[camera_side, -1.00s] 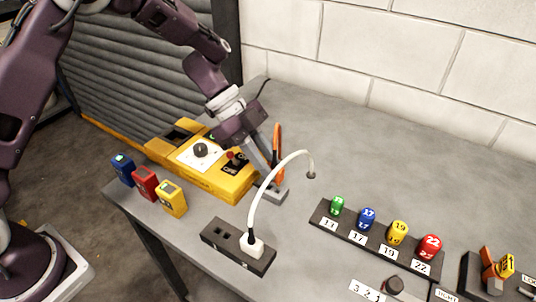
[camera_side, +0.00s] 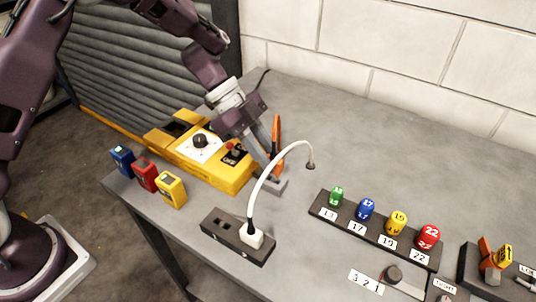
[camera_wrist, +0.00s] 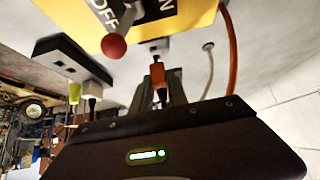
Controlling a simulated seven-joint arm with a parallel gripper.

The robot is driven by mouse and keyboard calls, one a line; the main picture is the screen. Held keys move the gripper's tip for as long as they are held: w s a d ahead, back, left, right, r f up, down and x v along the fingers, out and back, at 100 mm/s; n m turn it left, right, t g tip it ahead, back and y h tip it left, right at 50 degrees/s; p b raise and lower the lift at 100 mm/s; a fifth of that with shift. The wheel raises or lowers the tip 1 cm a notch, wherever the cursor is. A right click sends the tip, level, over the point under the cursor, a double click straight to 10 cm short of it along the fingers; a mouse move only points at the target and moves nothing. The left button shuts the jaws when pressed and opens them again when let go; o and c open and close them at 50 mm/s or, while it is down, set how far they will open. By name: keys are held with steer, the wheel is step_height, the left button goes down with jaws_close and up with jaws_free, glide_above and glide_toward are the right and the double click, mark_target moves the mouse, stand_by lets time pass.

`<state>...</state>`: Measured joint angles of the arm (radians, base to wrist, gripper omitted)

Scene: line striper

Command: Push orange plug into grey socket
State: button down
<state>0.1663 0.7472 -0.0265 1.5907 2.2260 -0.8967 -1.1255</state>
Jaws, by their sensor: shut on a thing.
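My gripper (camera_side: 273,163) points down over the grey socket (camera_side: 279,187), a small block on the bench beside the yellow machine. In the wrist view my gripper (camera_wrist: 160,90) is shut on the orange plug (camera_wrist: 157,73), which sits between the fingertips. The plug's far end points at the grey socket's dark opening (camera_wrist: 155,47). I cannot tell whether the plug is touching the socket or partly in it. An orange cable (camera_side: 277,132) loops up beside the fingers. In the side view the fingers and cable hide the plug.
The yellow machine (camera_side: 225,172) with a red-tipped lever stands close left of my gripper. A white cable (camera_side: 265,178) arches in front, from a dark power strip (camera_side: 222,228). Blue, red and yellow blocks stand at the left edge; a numbered rack (camera_side: 325,205) lies right. Bench behind is clear.

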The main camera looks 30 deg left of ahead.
steer(key=shift+f, duration=1.45)
stand_by(0.9)
steer(key=c, duration=1.2)
jaws_free()
steer(key=shift+o, duration=0.2)
steer(key=shift+o, duration=1.3)
steer(key=shift+v, duration=3.5)
